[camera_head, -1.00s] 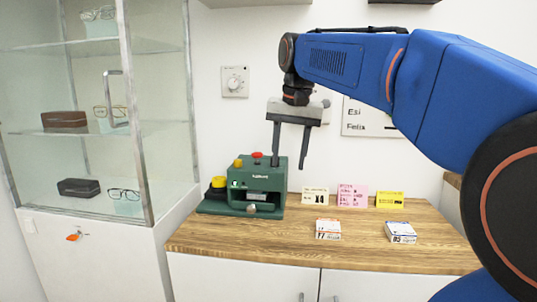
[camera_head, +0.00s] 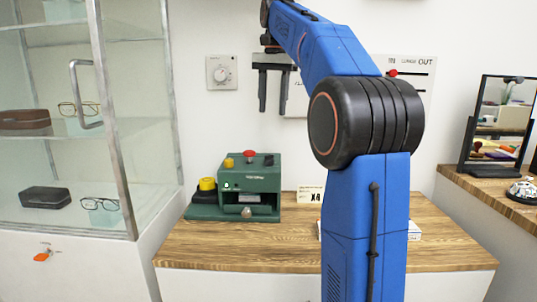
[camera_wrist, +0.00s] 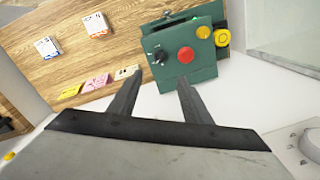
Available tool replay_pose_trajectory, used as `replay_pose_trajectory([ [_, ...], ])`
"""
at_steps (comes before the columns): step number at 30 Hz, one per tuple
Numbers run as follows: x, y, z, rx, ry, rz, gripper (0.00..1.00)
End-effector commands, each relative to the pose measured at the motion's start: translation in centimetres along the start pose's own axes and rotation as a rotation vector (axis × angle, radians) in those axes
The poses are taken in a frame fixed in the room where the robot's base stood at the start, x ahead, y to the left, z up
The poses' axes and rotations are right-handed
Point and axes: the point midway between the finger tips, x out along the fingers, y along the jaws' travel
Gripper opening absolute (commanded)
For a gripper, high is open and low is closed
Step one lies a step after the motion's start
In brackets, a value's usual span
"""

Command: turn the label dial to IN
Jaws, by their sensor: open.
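The green machine (camera_head: 232,190) stands on the wooden counter. On its top are a black knob (camera_head: 268,159), a red button (camera_head: 249,154) and a yellow knob (camera_head: 228,162). In the wrist view the black knob (camera_wrist: 159,56) is beside the red button (camera_wrist: 186,55). I cannot read any dial marks on the machine. My gripper (camera_head: 273,111) is open and empty, fingers pointing down, above the machine's right side and apart from it. In the wrist view its fingertips (camera_wrist: 160,76) point towards the machine.
A wall dial (camera_head: 222,72) is left of my gripper. A wall board (camera_head: 412,88) reads IN, LUNCH, OUT, with a red slider knob near IN. A glass cabinet (camera_head: 127,120) stands left. Label cards (camera_head: 310,193) and small boxes (camera_wrist: 96,25) lie on the counter. A mirror (camera_head: 500,118) stands right.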

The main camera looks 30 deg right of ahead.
Motion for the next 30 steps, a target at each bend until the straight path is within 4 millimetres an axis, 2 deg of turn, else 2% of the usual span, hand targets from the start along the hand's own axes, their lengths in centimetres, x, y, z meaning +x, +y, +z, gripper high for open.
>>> replay_pose_trajectory([
  [21,12.3,0.0,0.1,-0.001,-0.001,0.002,0.44],
  [30,15.6,0.0,0.1,-0.001,0.0,0.0,0.44],
])
